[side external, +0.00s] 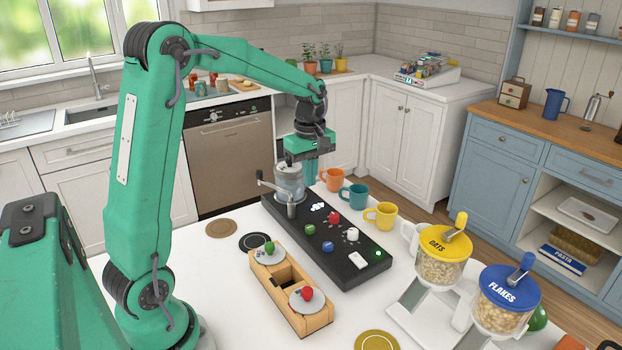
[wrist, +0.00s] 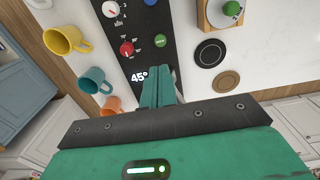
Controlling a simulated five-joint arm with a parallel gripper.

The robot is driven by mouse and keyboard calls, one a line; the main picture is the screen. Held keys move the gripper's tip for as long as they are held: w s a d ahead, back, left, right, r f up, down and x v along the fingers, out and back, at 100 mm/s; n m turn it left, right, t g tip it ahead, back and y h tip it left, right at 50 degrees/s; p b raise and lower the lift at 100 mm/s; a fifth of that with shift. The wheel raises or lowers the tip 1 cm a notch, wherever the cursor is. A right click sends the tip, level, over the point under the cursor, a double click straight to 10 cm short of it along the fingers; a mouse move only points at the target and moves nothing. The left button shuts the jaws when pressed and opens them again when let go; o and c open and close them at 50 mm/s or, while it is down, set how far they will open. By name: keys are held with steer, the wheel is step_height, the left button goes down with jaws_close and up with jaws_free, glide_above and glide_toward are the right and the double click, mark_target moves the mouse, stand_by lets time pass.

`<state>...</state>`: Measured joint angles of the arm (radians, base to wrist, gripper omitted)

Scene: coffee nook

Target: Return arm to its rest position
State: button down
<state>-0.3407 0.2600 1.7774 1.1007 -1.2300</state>
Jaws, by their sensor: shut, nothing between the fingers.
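My arm is green and bends over the white table from the left in the side external view. My gripper (side external: 311,178) points down just above the far end of a black control panel (side external: 345,262), close to a glass-and-metal vessel (side external: 289,180) with a side handle. Whether the fingers touch the panel or vessel I cannot tell.
Orange (side external: 331,179), teal (side external: 354,195) and yellow (side external: 381,215) mugs stand along the panel's far side. A wooden box (side external: 290,296) with red and green knobs sits in front. Oats (side external: 443,262) and flakes (side external: 503,300) dispensers stand at right. Dark and tan round coasters lie on the table.

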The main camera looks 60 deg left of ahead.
steer(key=s+d+r+m+t, duration=0.2)
steer(key=s+d+r+m, duration=0.1)
steer(key=s+d+m, duration=0.4)
steer(key=s+d+r+m+t, duration=0.3)
steer(key=s+d+m, duration=0.4)
steer(key=s+m, duration=0.4)
steer(key=shift+s+d+r+t, duration=0.2)
steer(key=shift+d+r+t, duration=0.05)
steer(key=shift+r+t, duration=0.05)
stand_by(5.9)
